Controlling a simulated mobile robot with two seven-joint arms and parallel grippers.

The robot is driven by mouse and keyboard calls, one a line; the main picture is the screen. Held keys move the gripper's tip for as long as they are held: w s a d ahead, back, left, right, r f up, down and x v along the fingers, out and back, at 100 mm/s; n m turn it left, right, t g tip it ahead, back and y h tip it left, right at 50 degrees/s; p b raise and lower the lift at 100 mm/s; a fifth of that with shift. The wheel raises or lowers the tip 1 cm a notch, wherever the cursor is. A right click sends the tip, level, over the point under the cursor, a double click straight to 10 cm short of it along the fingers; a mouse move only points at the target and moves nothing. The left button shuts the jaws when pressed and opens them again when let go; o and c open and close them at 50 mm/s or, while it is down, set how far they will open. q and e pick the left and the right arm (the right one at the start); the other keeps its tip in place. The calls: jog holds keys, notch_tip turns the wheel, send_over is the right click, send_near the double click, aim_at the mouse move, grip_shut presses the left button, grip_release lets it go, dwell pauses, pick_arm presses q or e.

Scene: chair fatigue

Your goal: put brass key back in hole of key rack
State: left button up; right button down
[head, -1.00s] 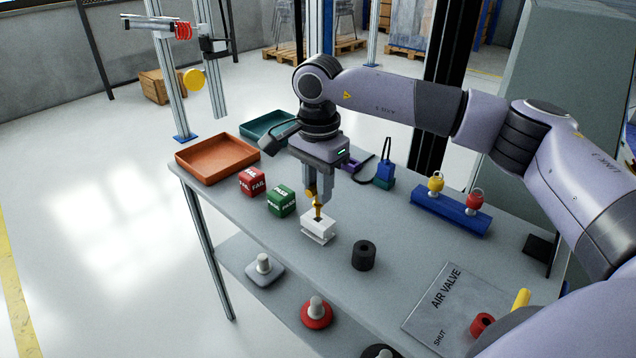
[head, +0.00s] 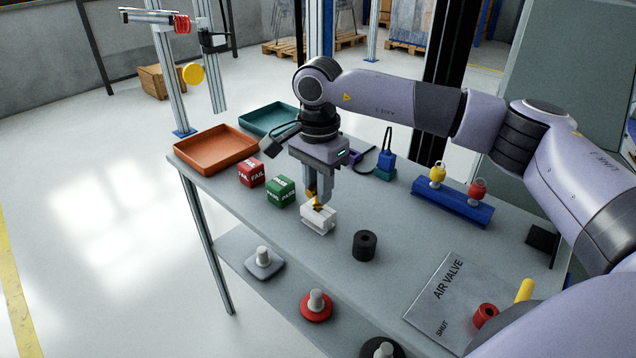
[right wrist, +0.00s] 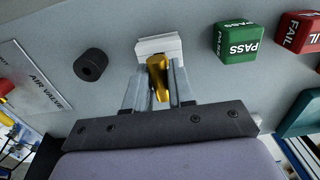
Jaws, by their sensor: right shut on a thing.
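The brass key (head: 317,205) is in the fingers of my right gripper (head: 319,192), which is shut on it. It also shows in the right wrist view (right wrist: 158,80), between the two fingers. My left gripper is not in view.
Green (head: 281,191) and red (head: 251,173) cubes stand left of the rack, with an orange tray (head: 215,165) behind them. A black cylinder (head: 364,246) stands to the right. Table is clear between.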

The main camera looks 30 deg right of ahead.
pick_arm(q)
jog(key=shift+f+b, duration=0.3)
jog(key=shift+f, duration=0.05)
pick_arm(e)
jog(key=shift+f, duration=0.55)
jog(key=c, duration=0.9)
grip_release()
jog(key=shift+r, duration=0.65)
notch_tip(320, 180, up, 6)
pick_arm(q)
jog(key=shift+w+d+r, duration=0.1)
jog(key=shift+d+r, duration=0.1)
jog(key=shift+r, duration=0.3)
